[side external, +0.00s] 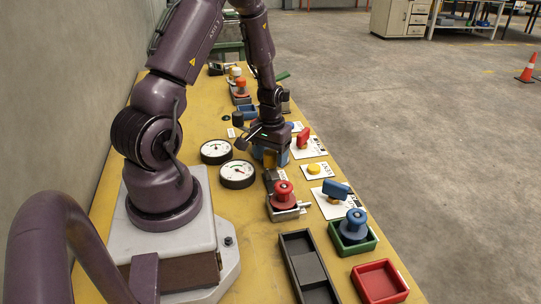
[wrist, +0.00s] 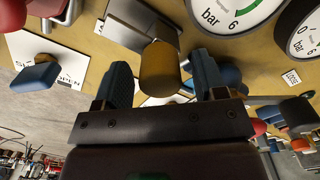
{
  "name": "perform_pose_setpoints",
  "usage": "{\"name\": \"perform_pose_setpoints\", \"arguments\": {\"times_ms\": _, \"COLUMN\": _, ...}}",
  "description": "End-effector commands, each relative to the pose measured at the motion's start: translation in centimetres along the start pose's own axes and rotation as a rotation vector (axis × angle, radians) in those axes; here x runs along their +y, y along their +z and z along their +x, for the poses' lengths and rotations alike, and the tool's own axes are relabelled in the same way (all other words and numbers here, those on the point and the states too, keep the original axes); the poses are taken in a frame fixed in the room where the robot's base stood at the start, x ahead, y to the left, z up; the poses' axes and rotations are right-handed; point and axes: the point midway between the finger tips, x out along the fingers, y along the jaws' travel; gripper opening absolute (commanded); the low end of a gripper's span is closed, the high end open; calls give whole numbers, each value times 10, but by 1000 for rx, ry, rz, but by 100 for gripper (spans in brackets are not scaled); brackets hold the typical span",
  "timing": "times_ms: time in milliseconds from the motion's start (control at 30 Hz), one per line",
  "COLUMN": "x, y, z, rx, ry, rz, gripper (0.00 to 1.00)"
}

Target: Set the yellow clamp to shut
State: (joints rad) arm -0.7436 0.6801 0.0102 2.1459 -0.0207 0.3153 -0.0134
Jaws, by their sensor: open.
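In the wrist view, a dull yellow block (wrist: 160,68), which looks like the yellow clamp's handle, stands between my two blue-grey fingers, beside a grey metal plate (wrist: 140,22). My gripper (wrist: 160,82) is open, with a finger on either side of the block and a visible gap to each. I cannot tell from here whether the clamp is open or shut. In the side view my gripper (side external: 271,158) is low over the table's middle, and its fingers hide most of the clamp.
Two round gauges (side external: 237,173) lie left of my gripper. A red spool (side external: 284,195), a yellow button (side external: 314,169), a red lever (side external: 304,137) and a blue lever (side external: 337,190) are close by. A blue spool (side external: 354,224), a red tray (side external: 380,282) and a dark tray (side external: 295,248) are nearer the camera.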

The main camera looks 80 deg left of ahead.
Motion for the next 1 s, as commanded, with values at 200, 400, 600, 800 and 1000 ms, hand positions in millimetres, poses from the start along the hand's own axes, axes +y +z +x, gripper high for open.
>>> {"name": "perform_pose_setpoints", "arguments": {"times_ms": 200, "x": 0, "y": 0, "z": 3, "rx": 1, "ry": 0, "rz": 0, "gripper": 64}}
{"name": "perform_pose_setpoints", "arguments": {"times_ms": 400, "x": 0, "y": 0, "z": 2, "rx": 0, "ry": 0, "rz": 0, "gripper": 42}}
{"name": "perform_pose_setpoints", "arguments": {"times_ms": 600, "x": 0, "y": 0, "z": 2, "rx": 0, "ry": 0, "rz": 0, "gripper": 0}}
{"name": "perform_pose_setpoints", "arguments": {"times_ms": 800, "x": 16, "y": 14, "z": 2, "rx": -2, "ry": 1, "rz": 4, "gripper": 0}}
{"name": "perform_pose_setpoints", "arguments": {"times_ms": 1000, "x": 34, "y": 34, "z": 2, "rx": -1, "ry": 0, "rz": 2, "gripper": 0}}
